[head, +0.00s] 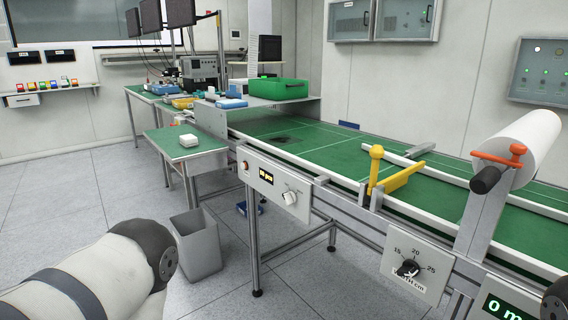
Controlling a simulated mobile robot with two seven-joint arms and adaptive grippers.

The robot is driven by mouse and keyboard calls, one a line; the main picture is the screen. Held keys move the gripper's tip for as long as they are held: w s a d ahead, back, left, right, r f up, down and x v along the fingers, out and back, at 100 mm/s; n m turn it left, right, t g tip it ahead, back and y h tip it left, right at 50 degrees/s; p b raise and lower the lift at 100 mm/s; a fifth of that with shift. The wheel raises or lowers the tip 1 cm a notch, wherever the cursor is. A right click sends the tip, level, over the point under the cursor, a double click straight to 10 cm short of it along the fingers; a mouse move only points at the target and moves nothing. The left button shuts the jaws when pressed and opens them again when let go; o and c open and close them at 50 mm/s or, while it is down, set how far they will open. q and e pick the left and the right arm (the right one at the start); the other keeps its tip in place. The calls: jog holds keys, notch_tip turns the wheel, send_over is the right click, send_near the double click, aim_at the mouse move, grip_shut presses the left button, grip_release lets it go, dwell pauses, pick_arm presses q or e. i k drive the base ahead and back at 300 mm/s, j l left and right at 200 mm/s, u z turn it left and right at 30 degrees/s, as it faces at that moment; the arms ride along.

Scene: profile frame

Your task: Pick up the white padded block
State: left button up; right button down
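A small white block (188,140) with rounded edges lies on the small green-topped side table (197,151), left of the middle in the head view. It looks like the padded block, but it is too small to make out its padding. Nothing touches it from above. Part of my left arm shows at the lower left, well in front of the side table. A bit of my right arm shows at the lower right edge. Neither gripper is in the picture.
A grey waste bin (196,243) stands on the floor in front of the side table. A long green conveyor bench (335,150) with metal rails runs along the right, with a white roll (518,150). A green crate (278,89) stands behind. The floor at left is clear.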

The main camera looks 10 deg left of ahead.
aim_at(189, 140)
jog(key=i+j+z, duration=0.1)
jog(key=j, duration=0.25)
jog(key=i+j+z, duration=0.1)
jog(key=i+j, duration=0.15)
jog(key=j, duration=0.15)
jog(key=i+j+z, duration=0.1)
jog(key=j, duration=0.3)
jog(key=i+j+z, duration=0.1)
jog(key=j, duration=0.3)
jog(key=i, duration=0.05)
